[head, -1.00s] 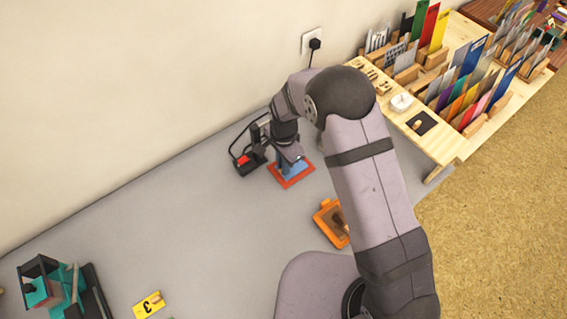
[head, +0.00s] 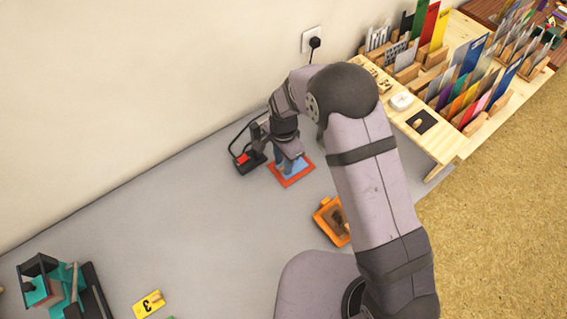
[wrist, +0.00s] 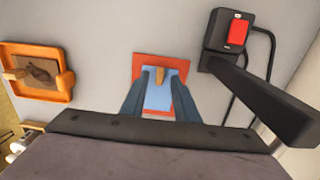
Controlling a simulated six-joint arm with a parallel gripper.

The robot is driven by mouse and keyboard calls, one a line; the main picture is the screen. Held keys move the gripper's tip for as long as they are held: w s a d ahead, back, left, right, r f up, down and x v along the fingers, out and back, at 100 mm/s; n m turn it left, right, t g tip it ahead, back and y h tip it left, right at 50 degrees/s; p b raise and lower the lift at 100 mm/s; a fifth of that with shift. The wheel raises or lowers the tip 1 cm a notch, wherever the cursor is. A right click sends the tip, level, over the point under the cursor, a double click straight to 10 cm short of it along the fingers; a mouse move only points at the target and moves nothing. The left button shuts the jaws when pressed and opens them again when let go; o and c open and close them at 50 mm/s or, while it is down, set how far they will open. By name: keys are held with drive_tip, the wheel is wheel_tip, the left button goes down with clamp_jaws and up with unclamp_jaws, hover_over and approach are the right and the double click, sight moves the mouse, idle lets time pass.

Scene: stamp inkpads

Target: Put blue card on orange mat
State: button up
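The orange mat (head: 300,178) lies on the grey table below my gripper and looks red-orange. The blue card (head: 299,166) lies over the mat's middle, with the mat's rim showing around it. In the wrist view the card (wrist: 158,101) sits inside the mat (wrist: 160,58), and a small wooden knob (wrist: 160,74) stands at its far side. In the head view my gripper (head: 283,165) is just above the mat, hiding part of the card.
A black device with a red switch (head: 243,159) and a cable stands close left of the mat. An orange-framed tray (head: 325,227) lies to the front right. A yellow "3" card (head: 149,304) and a teal-black stand (head: 60,288) are at the lower left. The table's middle is clear.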

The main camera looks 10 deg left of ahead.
wheel_tip(320, 180, up, 11)
drive_tip(key=b, duration=0.2)
idle(0.3)
drive_tip(key=shift+d+r, duration=0.1)
drive_tip(key=shift+r, duration=0.05)
drive_tip(key=s+d+n, duration=0.4)
drive_tip(key=s+d, duration=0.4)
drive_tip(key=d, duration=0.3)
drive_tip(key=s+d+r+n, duration=0.1)
drive_tip(key=s+d+n, duration=0.4)
drive_tip(key=s+d, duration=0.4)
drive_tip(key=d, duration=0.2)
drive_tip(key=shift+s+d, duration=0.15)
drive_tip(key=shift+d, duration=0.15)
drive_tip(key=shift+r, duration=0.3)
